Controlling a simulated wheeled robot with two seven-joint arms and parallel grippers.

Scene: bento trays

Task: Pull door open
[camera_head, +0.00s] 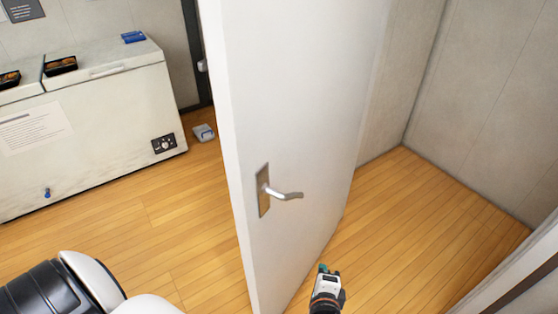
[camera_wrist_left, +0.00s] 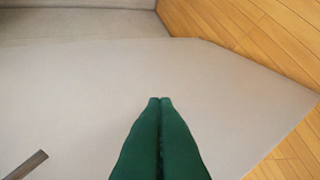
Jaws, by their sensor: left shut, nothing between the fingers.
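The white door (camera_head: 290,90) stands ajar, swung away from its frame, with its free edge toward me. Its silver lever handle (camera_head: 285,194) is on the right-hand face, on a grey plate. My left gripper (camera_head: 323,268) is below and right of the handle, apart from it, beside that door face. Its green fingers (camera_wrist_left: 160,100) are shut together and empty in the left wrist view. That view shows the door face (camera_wrist_left: 75,100) beyond the fingers and part of the handle (camera_wrist_left: 26,165) at the lower left. My right gripper is not in view.
A white chest freezer (camera_head: 95,125) stands left of the door, with black food trays (camera_head: 61,65) and a blue item (camera_head: 133,37) on top. A small box (camera_head: 204,132) lies on the floor. Wooden floor (camera_head: 430,215) is clear right of the door, up to grey walls (camera_head: 490,110).

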